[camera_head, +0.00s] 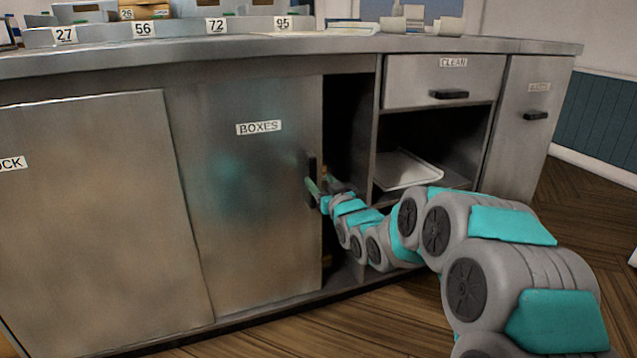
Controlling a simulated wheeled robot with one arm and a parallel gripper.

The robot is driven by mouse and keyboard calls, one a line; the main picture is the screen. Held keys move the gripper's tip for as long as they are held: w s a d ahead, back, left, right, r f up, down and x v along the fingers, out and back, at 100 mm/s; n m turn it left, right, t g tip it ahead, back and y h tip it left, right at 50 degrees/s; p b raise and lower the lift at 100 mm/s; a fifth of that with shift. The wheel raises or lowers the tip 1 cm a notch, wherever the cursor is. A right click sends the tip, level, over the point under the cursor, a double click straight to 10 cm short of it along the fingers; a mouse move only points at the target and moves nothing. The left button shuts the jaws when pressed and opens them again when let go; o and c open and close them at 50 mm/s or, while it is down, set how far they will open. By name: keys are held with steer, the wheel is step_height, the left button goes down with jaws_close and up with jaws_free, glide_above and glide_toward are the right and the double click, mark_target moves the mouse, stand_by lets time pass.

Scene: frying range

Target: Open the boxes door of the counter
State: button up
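The boxes door (250,210) is a grey metal panel on the counter front, marked with a BOXES label (258,128). Its dark upright handle (311,167) is at the panel's right edge. A dark gap (346,120) is open to the right of that edge, so the door does not cover its whole bay. My gripper (321,186) is at the handle, with its greenish fingers a little apart around the handle and door edge. The view is too small to tell whether they grip the handle. My arm reaches in from the lower right and hides the lower part of the gap.
Left of the door is another metal panel (95,220) with a partly cut-off label. To the right are the CLEAN drawer (420,80), an open shelf with a tray (407,172), and another door (518,140). Labelled bins (100,32) stand on the countertop. Wooden floor (590,215) is clear at right.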

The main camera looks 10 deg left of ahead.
steer(key=shift+b+v, duration=0.45)
steer(key=shift+v, duration=2.05)
steer(key=shift+a+p, duration=0.15)
steer(key=shift+p, duration=0.45)
steer(key=p, duration=0.3)
glide_above(312, 208)
steer(key=w, duration=0.1)
steer(key=shift+f, duration=0.7)
jaws_close()
